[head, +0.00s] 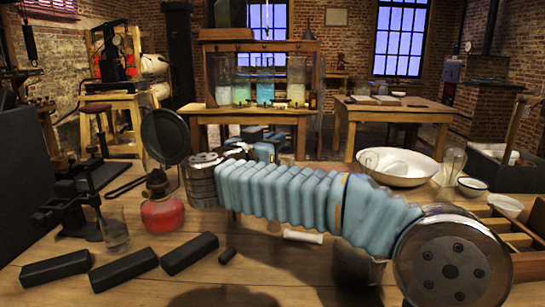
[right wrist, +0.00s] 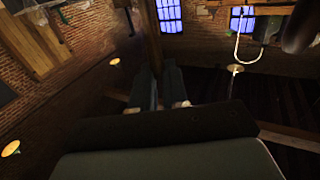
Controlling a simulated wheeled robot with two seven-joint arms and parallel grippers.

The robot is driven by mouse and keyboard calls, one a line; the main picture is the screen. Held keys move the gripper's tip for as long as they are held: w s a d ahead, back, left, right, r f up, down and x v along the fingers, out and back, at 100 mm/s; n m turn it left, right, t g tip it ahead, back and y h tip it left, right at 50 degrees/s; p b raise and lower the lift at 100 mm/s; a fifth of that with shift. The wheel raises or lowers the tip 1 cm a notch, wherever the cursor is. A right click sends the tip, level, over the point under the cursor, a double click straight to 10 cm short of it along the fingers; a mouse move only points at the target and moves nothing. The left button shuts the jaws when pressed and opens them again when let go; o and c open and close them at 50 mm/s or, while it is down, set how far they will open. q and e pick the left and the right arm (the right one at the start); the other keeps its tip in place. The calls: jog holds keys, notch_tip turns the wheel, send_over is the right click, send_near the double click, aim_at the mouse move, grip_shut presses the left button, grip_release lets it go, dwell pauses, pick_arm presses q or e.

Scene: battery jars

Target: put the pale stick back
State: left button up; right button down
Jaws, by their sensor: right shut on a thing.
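My right arm's blue sleeve crosses the head view from the right. My right gripper (head: 265,147) is beyond its wrist, over the back of the near table, and partly hidden. In the right wrist view its two fingers (right wrist: 158,88) are shut on a narrow brownish stick (right wrist: 149,38) that runs up between them. That view is dim, so I cannot tell whether this is the pale stick. A short whitish rod (head: 303,236) lies on the table below the sleeve. A light wooden stick (head: 517,125) leans in a dark box at the right. My left gripper is not in view.
A white basin (head: 410,169) and a wooden tray with compartments (head: 526,263) are at the right. Glass jars (head: 264,86) stand on a rear table.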

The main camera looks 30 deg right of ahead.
jog(key=shift+f, duration=1.45)
jog(key=c, duration=1.1)
grip_release()
jog(key=shift+f, duration=0.1)
jog(key=b+v, duration=0.1)
jog(key=v, duration=1.1)
